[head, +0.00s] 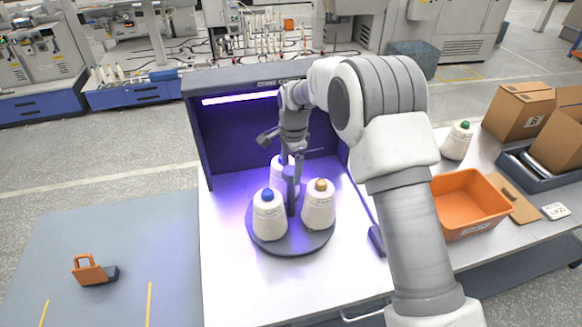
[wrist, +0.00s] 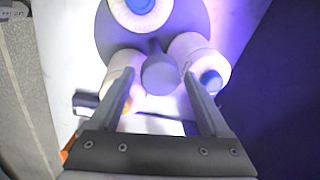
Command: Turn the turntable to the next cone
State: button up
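The dark turntable (head: 292,244) sits on the white bench inside a purple-lit booth and also shows in the wrist view (wrist: 192,24). It carries a blue-topped white cone (head: 268,218) at front left, an orange-topped cone (head: 319,208) at front right and a third cone (head: 277,176) behind, partly hidden by my gripper and the post. A grey central post (head: 291,192) rises between them; its rounded knob (wrist: 161,74) shows in the wrist view. My gripper (wrist: 160,76) is open above the turntable, its fingertips on either side of the knob, apparently with small gaps. Contact is hard to judge.
The booth's walls (head: 240,133) stand close behind and beside the turntable. An orange bin (head: 470,204), a green-topped cone (head: 457,141) and cardboard boxes (head: 518,109) are on the right. The bench front (head: 235,290) is clear.

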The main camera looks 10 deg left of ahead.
grip_shut()
